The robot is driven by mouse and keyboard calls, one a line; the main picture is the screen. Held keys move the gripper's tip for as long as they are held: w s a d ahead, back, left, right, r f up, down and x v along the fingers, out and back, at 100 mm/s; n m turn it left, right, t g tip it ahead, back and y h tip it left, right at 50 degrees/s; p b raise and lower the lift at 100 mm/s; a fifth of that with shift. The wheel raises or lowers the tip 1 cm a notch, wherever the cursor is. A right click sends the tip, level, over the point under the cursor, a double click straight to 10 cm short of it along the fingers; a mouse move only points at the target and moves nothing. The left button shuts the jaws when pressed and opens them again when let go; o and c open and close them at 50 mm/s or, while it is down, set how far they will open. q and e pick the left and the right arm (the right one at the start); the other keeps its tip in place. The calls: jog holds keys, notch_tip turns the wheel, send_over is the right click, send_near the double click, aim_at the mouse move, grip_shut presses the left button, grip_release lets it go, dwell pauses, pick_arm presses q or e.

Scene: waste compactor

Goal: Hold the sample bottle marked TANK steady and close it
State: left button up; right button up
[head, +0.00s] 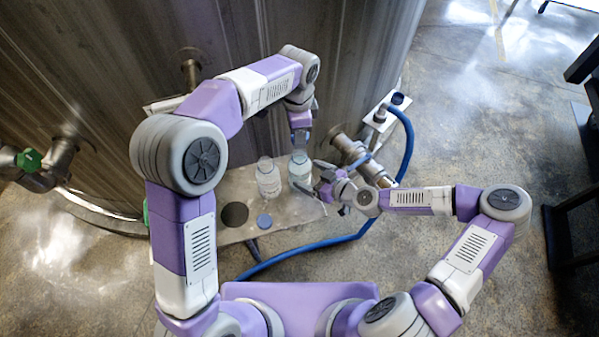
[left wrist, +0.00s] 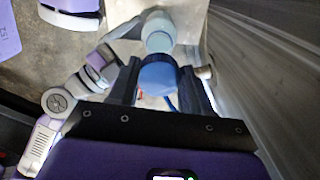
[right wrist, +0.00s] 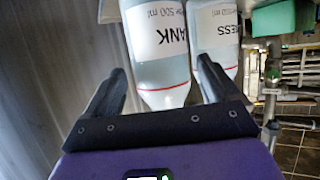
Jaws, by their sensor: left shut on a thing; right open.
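The TANK sample bottle (right wrist: 160,50), clear with a white label, stands between the spread fingers of my right gripper (right wrist: 163,72). In the head view this bottle (head: 300,173) is the right one of two on a small table. My right gripper (head: 319,181) is open beside it. My left gripper (head: 300,137) is directly above the bottle. In the left wrist view my left gripper (left wrist: 160,68) is shut on a blue cap (left wrist: 158,77). The cap hides what is beneath it, so I cannot tell whether it touches the bottle's neck.
The second bottle (head: 267,182), labelled with letters ending ESS (right wrist: 214,35), stands close on the left. A loose blue cap (head: 264,220) and a dark disc (head: 235,214) lie on the table (head: 290,213). A metal tank wall (head: 130,70) rises behind; a blue hose (head: 408,140) runs right.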

aim_at(297, 154)
jog(key=x, duration=0.5)
jog(key=shift+c, duration=0.5)
jog(key=c, duration=1.1)
pick_arm(q)
jog(key=shift+f, duration=2.45)
jog(key=shift+f, duration=0.9)
jog(key=shift+f, duration=0.55)
pick_arm(e)
jog(key=shift+r, duration=0.1)
